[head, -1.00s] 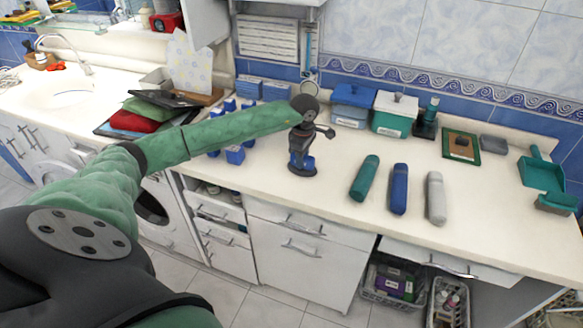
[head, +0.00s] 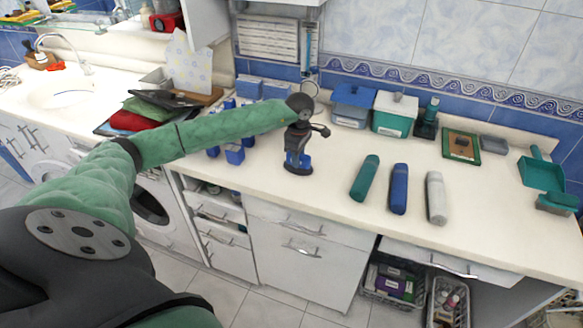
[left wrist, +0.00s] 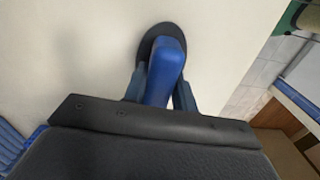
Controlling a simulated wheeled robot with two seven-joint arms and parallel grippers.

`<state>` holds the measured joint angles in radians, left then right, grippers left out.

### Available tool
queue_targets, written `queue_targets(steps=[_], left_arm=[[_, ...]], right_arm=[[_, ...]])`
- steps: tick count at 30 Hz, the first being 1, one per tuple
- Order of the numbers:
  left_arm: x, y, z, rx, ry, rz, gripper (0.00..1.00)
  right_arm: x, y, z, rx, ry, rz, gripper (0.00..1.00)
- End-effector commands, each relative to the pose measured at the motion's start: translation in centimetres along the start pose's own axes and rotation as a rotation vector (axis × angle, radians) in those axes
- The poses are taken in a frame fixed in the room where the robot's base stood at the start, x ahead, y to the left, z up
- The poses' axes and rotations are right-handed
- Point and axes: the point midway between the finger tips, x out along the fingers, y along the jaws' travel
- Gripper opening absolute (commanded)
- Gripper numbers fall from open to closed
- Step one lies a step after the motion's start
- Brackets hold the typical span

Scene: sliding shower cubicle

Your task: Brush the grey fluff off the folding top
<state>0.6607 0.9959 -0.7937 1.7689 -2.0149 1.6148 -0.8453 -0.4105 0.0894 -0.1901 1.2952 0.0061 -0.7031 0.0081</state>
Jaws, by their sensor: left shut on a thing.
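My left gripper (head: 298,165) is over the white worktop (head: 335,195), left of the middle of the counter. It is shut on a blue-handled thing, likely a brush, with a dark rounded base. In the left wrist view the blue handle (left wrist: 165,72) stands between the two fingers, and the dark base (left wrist: 150,42) shows beyond it. I cannot tell if the base touches the top. I cannot make out any grey fluff; some of the top is hidden by my arm. My right gripper is out of view.
Teal (head: 365,178), blue (head: 399,188) and grey (head: 436,198) rounded long items lie to the right. A teal dustpan (head: 541,172) is at far right. Lidded boxes (head: 395,113) stand along the wall. Several blue items (head: 235,154) are left, near folded cloths (head: 127,121).

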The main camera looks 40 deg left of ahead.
Motion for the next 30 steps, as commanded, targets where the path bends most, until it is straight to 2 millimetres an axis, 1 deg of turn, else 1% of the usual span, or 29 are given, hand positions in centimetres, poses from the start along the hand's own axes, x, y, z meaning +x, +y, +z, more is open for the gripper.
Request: queue_targets(steps=[5, 30], left_arm=[[-0.5, 0.0, 0.0, 0.000, 0.000, 0.001, 0.00], [-7.0, 0.0, 0.0, 0.001, -0.001, 0.001, 0.00]], right_arm=[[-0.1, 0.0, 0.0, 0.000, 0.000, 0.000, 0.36], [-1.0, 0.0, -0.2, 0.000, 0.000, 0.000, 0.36]])
